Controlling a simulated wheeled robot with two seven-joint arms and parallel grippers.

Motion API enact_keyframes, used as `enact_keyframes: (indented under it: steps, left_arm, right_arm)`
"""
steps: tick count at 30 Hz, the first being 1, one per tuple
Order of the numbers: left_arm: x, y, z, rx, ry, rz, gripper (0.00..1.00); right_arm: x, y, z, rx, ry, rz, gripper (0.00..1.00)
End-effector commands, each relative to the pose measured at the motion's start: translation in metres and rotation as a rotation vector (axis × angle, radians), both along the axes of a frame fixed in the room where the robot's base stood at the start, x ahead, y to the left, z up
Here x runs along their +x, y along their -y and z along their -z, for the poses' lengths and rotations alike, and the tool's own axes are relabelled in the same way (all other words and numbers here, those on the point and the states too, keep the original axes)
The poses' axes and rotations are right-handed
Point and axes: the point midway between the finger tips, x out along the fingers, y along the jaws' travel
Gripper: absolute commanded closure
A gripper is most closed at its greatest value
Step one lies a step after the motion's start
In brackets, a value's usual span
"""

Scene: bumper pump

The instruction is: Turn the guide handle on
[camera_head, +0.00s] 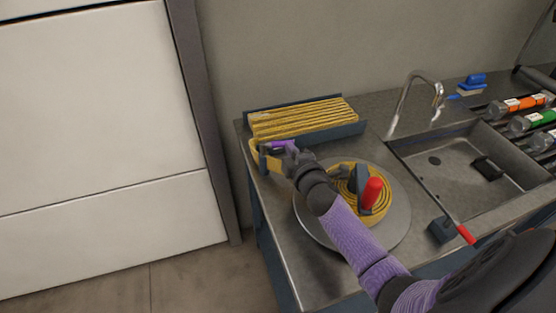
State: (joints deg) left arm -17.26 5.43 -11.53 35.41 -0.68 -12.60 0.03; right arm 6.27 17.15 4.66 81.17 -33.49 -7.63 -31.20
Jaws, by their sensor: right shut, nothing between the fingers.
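A red knob-like handle (371,193) stands upright on a dark block over the round grey plate (396,226), where yellow coils lie. A second red handle (466,235) slants from a small dark block (442,230) at the counter's front, beside the sink. I cannot tell which one is the guide handle. My right gripper (276,146) is shut and empty at the left end of the counter, by a yellow and dark piece (262,158) below the rack. I cannot tell whether it touches that piece. My purple right arm covers part of the plate. My left gripper is not in view.
A dark rack (348,131) with yellow strips stands at the back left of the counter. The sink (435,175) has a curved tap (403,97). A blue brush (472,85) and several bottles (521,104) are at the right. A wall panel (90,110) stands left.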

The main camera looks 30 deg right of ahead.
Motion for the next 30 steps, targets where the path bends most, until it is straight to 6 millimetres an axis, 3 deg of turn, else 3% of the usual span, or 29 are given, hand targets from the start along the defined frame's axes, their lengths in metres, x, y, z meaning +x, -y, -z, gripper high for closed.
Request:
enact_keyframes:
  steps: [9,11,18,22,24,26,30]
  left_arm:
    - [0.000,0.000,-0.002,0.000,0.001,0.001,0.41]
    - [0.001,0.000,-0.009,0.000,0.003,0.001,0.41]
    - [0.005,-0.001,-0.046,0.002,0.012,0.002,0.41]
    - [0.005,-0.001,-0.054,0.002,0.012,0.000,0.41]
    - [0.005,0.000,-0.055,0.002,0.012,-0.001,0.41]
    - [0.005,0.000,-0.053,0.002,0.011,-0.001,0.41]
    - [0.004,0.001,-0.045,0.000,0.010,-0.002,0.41]
  right_arm:
    - [0.000,0.000,-0.003,0.000,0.001,-0.001,1.00]
    - [0.000,0.000,-0.014,-0.003,0.004,-0.002,1.00]
    - [0.000,0.001,-0.078,-0.004,0.004,-0.002,1.00]
    - [0.000,0.000,-0.097,-0.001,0.003,-0.002,1.00]
    - [-0.002,-0.002,-0.096,-0.032,-0.014,-0.003,1.00]
    - [-0.011,-0.013,-0.082,-0.168,-0.076,-0.013,1.00]
    - [-0.061,-0.056,-0.032,-0.860,-0.351,-0.070,1.00]
